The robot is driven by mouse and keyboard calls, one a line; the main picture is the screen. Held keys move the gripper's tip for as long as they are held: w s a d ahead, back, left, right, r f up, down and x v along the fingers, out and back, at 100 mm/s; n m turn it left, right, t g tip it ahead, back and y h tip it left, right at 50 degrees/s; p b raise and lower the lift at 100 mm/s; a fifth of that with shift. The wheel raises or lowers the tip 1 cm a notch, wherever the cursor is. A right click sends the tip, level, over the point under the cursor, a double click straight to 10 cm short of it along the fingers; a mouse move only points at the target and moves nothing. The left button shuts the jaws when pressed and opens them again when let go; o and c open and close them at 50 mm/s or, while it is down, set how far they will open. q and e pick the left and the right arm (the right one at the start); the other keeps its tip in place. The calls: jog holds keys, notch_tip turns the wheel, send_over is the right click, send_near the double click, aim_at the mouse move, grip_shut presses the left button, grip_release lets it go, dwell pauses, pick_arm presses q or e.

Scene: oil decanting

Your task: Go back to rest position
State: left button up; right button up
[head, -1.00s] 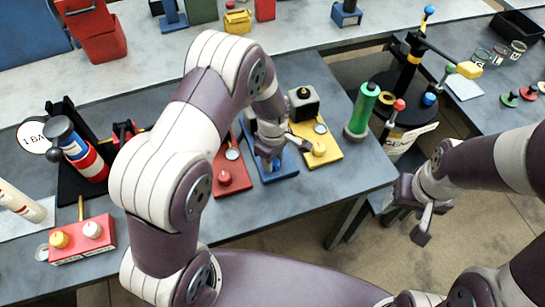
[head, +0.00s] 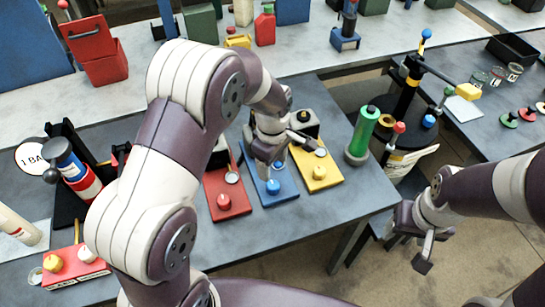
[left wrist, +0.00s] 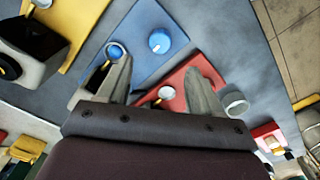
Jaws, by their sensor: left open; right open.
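My left gripper (head: 283,160) is over the blue plate (head: 270,181) on the grey table, with its arm arching in from the left. In the left wrist view my left gripper (left wrist: 160,80) has its two fingers spread with nothing between them. The blue plate (left wrist: 150,35) and the red plate (left wrist: 180,82) lie beneath. My right gripper (head: 420,245) hangs empty beyond the table's right edge, above the floor. It is open.
A red plate (head: 224,190) and a yellow plate (head: 320,172) flank the blue one. A green cylinder (head: 364,130) stands at the table's right end. A red box with knobs (head: 78,268) is at front left. Open floor (head: 440,215) lies to the right.

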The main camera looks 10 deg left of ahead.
pick_arm(q)
jog(key=shift+r, duration=1.9)
